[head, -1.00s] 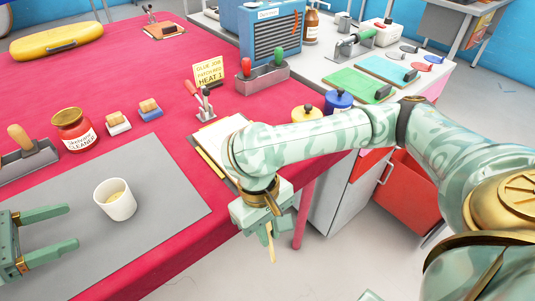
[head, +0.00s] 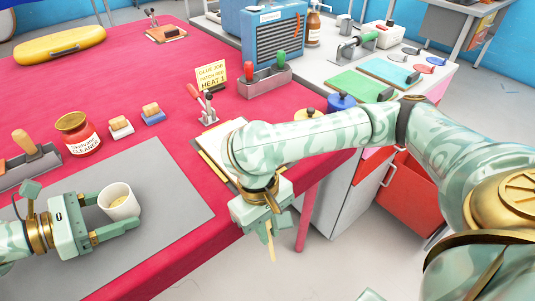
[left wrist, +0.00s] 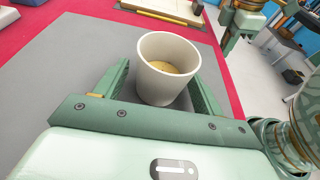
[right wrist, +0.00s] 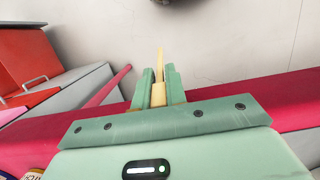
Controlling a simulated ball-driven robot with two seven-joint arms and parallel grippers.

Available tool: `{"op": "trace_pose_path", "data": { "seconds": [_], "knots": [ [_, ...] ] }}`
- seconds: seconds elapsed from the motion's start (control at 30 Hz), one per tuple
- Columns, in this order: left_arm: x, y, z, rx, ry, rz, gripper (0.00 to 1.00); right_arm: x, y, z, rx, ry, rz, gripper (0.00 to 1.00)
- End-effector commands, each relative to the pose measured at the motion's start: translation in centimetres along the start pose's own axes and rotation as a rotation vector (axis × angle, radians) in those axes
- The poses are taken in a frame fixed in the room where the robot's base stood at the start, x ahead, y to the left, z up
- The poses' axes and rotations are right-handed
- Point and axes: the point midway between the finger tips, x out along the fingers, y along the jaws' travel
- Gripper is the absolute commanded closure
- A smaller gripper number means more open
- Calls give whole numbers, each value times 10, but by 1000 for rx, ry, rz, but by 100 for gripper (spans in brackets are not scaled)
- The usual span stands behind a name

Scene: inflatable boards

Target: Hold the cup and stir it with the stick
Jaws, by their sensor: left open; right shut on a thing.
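A white cup (head: 121,207) with tan liquid in it stands upright on the grey mat (head: 165,185). My left gripper (head: 118,212) is open, with its fingers on either side of the cup. The left wrist view shows the cup (left wrist: 167,75) between the two fingers (left wrist: 160,88), with a visible gap at least on the left side. My right gripper (head: 268,228) is shut on a thin wooden stick (head: 272,247), which points down beyond the table's front edge. The stick also shows in the right wrist view (right wrist: 159,65) between the closed fingers (right wrist: 160,85).
A clipboard (head: 207,160) lies near my right arm. The mat's front right area is clear.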

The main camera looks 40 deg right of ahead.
Motion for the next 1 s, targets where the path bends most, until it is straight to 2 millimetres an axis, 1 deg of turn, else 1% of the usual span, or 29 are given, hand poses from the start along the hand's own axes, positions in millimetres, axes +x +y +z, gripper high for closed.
{"op": "trace_pose_path", "data": {
  "seconds": [0.27,0.37,0.4,0.53,0.6,0.67,0.73,0.9,1.0],
  "knots": [
    [1,0,0,1,-1,1,31,0,0,0,0,0,0,100],
    [1,0,0,1,-1,0,56,0,0,0,0,0,0,100],
    [1,0,0,1,0,0,62,0,0,0,0,0,0,100],
    [1,0,0,1,0,1,62,0,0,0,0,1,0,100],
    [1,0,0,1,0,1,62,-4,1,-1,-4,3,0,100],
    [1,0,0,1,0,1,62,-13,3,-3,-14,8,-1,100],
    [1,0,0,1,0,1,62,-30,7,-6,-35,14,-1,100],
    [1,0,0,1,0,1,62,-80,20,-9,-107,28,-2,100],
    [1,0,0,1,0,1,62,-104,26,-8,-148,34,-2,100]
  ]
}}
